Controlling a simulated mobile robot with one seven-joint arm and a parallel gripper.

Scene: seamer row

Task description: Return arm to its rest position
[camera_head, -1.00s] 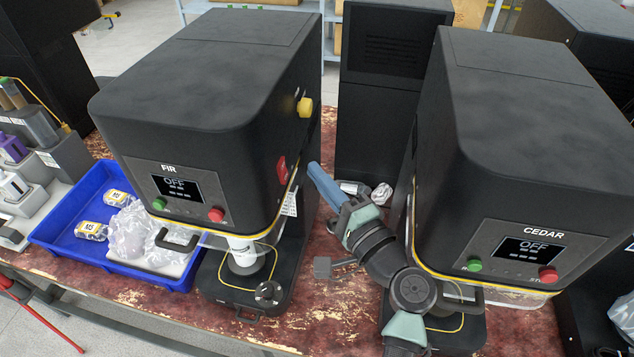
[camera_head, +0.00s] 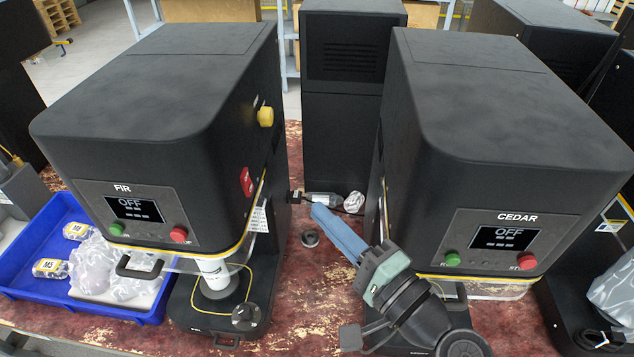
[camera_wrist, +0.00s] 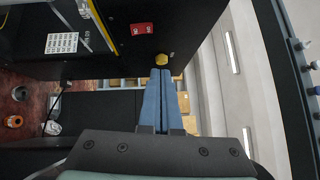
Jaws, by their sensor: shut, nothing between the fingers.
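My gripper (camera_head: 322,214) shows in the head view between the FIR machine (camera_head: 165,130) and the CEDAR machine (camera_head: 500,140). Its two blue fingers are together and hold nothing. My arm comes in from the bottom, in front of CEDAR. In the wrist view the shut fingers (camera_wrist: 160,75) point toward the yellow knob (camera_wrist: 161,60) on a machine's dark side, apart from it as far as I can tell. Both machine screens read OFF.
FIR carries a yellow knob (camera_head: 265,116) and a red switch (camera_head: 246,181) on its side. A blue tray (camera_head: 25,285) with bagged parts stands at left.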

